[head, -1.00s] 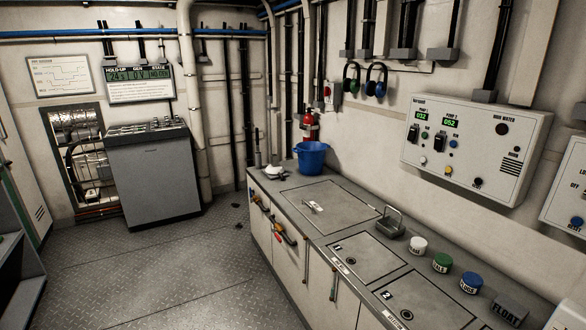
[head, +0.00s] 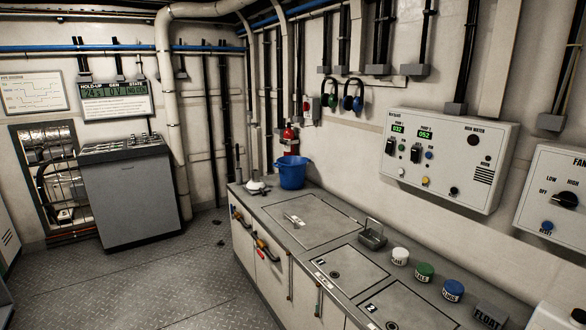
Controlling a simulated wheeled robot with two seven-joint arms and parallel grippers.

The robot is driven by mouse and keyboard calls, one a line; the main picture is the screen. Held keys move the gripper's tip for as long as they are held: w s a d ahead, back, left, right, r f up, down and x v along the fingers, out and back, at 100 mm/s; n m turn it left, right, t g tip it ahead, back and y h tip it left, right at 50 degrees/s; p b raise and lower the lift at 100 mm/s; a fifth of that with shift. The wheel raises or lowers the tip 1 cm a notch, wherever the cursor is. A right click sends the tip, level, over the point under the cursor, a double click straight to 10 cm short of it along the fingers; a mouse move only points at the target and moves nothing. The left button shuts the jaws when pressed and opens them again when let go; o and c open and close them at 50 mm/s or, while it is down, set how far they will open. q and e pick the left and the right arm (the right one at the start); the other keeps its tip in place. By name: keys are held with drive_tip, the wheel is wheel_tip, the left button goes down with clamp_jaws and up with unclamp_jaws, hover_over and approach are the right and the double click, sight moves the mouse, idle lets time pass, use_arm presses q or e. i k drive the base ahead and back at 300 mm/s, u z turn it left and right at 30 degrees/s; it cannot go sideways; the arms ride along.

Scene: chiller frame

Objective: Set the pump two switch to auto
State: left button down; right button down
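A white control panel (head: 445,160) hangs on the right wall above the counter. It has two green displays, reading 032 for pump one and 052 for pump two. The pump two switch (head: 415,153) is a dark switch below the second display; its exact setting is too small to read. A similar pump one switch (head: 390,146) sits to its left. Neither of my grippers shows in the head view.
A grey counter (head: 288,187) with hatches runs below the panel. On it stand a blue bucket (head: 292,172), white (head: 400,257), green (head: 425,272) and blue (head: 453,290) lidded jars, and a FLOAT block (head: 488,315). A fan panel (head: 555,200) is at the right. Floor at left is clear.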

sight(415, 151)
drive_tip(key=z, duration=1.35)
drive_tip(key=k, duration=0.25)
drive_tip(key=u, duration=0.45)
